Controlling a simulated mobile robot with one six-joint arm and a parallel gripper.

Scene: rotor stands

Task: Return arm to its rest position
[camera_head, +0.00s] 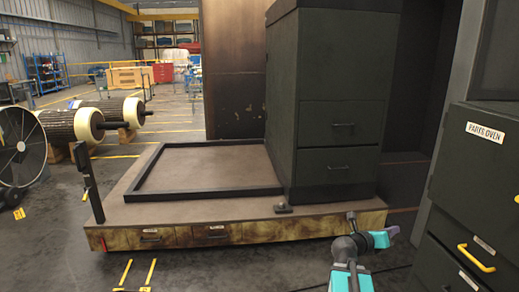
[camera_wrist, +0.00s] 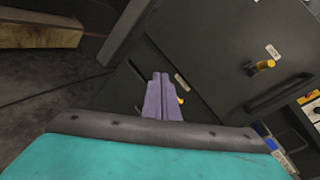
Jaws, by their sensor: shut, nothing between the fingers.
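My gripper (camera_head: 391,232) shows at the lower right of the head view, at the end of my teal and grey arm. Its purple fingers are side by side and shut, with nothing between them. In the wrist view my gripper (camera_wrist: 162,78) points toward the dark front of a cabinet. The fingers overlap the cabinet in that view; I cannot tell how far off it is. In the head view the arm is held in front of the low platform (camera_head: 262,212).
A dark oven cabinet labelled "PARTS OVEN" (camera_head: 487,131) with a yellow handle (camera_head: 476,258) stands close on the right. A tall dark cabinet (camera_head: 340,110) stands on the platform. A large fan (camera_head: 20,146) and rotors stand at the left.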

